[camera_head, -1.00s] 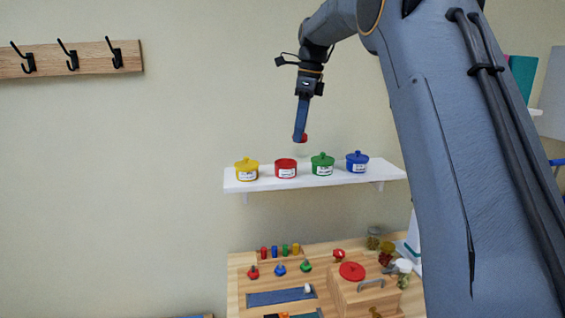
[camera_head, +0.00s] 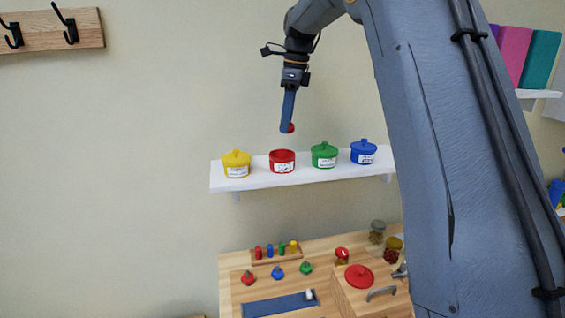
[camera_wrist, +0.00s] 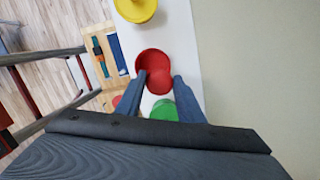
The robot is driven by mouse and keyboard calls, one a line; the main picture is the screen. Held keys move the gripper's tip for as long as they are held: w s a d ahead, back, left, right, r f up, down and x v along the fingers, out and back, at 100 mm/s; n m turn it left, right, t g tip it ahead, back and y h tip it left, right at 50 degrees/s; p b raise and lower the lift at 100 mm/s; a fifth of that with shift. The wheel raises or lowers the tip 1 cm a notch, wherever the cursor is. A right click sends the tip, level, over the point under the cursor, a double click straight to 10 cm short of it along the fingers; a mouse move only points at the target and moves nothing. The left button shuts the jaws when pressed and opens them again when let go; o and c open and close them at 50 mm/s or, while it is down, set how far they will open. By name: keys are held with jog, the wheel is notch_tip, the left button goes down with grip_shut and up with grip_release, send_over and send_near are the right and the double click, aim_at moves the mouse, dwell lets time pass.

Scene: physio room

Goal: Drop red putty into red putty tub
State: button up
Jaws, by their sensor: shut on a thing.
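The red putty (camera_head: 291,128) is a small red lump at the tip of my gripper (camera_head: 287,130), which is shut on it. The red putty tub (camera_head: 282,162) stands without a lid on the white wall shelf (camera_head: 222,183). In the head view the putty hangs above the tub, slightly right of its middle, with a gap between them. In the wrist view the putty (camera_wrist: 160,82) sits between my two fingertips (camera_wrist: 160,80) and overlaps part of the tub's opening (camera_wrist: 150,58). The tub's inside is partly hidden by the putty.
A lidded yellow tub (camera_head: 236,164) stands left of the red tub. Lidded green (camera_head: 324,156) and blue (camera_head: 363,152) tubs stand to its right. Below is a wooden counter (camera_head: 232,290) with pegs, small knobs, jars and a red lid (camera_head: 359,277).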

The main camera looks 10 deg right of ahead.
jog(key=shift+f, duration=0.9)
jog(key=o, duration=1.1)
jog(key=shift+o, duration=0.2)
jog(key=shift+r, duration=0.15)
jog(key=shift+s+d+r+b, duration=0.15)
jog(key=shift+r+b, duration=0.35)
jog(key=shift+r, duration=0.75)
jog(key=shift+d+r+b, duration=0.2)
jog(key=shift+r+b, duration=0.25)
jog(key=shift+r, duration=0.8)
jog(key=shift+s+d+r+b, duration=0.15)
jog(key=shift+r+b, duration=0.35)
jog(key=shift+r, duration=0.75)
